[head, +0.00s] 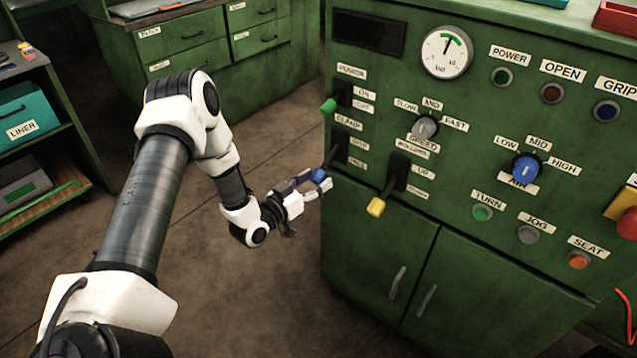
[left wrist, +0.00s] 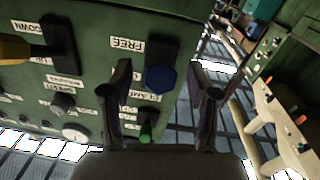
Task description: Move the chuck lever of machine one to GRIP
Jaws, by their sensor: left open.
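The lever with the blue knob (head: 318,176) comes out of a dark slot on the green machine's front (head: 377,240), on the left side. It slopes down and outward. Its upper label seems to read CLAMP; GRIP and FREE plates seem to sit beside the slot. My left gripper (head: 308,194) is at this knob, coming from the left. The FREE plate (left wrist: 127,44) shows beside the slot. My right gripper is not in view.
A green-knobbed lever (head: 328,106) is just above the blue one, and a yellow-knobbed lever (head: 376,206) is to its lower right. A gauge (head: 446,53), dials, lamps and buttons fill the panel. Shelves (head: 30,130) and a drawer cabinet (head: 195,35) stand left across open floor.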

